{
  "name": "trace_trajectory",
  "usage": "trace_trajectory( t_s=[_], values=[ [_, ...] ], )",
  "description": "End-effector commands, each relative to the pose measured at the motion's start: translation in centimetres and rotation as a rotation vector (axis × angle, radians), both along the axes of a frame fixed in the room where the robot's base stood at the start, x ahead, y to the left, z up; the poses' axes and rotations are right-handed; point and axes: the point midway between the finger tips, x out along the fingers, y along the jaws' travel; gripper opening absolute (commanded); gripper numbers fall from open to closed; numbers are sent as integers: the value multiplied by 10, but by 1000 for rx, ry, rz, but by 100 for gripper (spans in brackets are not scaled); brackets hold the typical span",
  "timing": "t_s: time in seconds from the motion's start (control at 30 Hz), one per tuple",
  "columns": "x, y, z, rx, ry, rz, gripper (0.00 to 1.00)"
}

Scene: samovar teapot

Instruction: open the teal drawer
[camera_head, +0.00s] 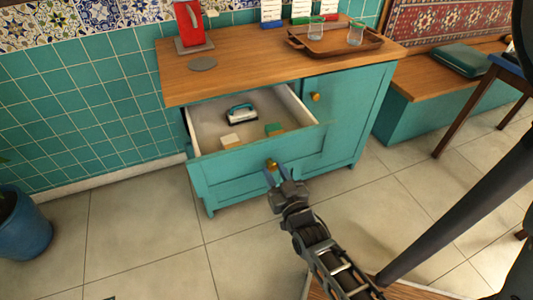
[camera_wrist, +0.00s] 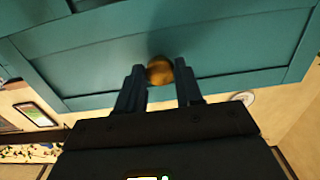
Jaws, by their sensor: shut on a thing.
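The teal drawer (camera_head: 240,170) stands well out from the teal cabinet (camera_head: 345,110), with its pale inside showing. Its teal front also fills the upper part of the wrist view (camera_wrist: 100,60). A round brass knob (camera_head: 270,164) sits on the drawer front; it shows between my fingers in the wrist view (camera_wrist: 160,70). My gripper (camera_head: 272,176) is shut on the knob, one finger on each side of it in the wrist view (camera_wrist: 159,86).
A wooden tray (camera_head: 320,49) with glasses and a red appliance (camera_head: 188,22) stand on the cabinet top. A second brass knob (camera_head: 315,97) is on the cabinet door. A blue pot (camera_head: 28,225) is at the left, a bench (camera_head: 410,115) at the right. The tiled floor in front is mostly clear.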

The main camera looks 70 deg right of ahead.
Motion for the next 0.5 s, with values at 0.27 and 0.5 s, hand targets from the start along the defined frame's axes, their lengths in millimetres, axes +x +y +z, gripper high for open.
trace_trajectory(
  t_s=[0.27, 0.5],
  values=[
    [-27, 30, 1, 0, -1, -1, 0],
    [-34, 39, 1, -2, -3, -1, 0]
  ],
)
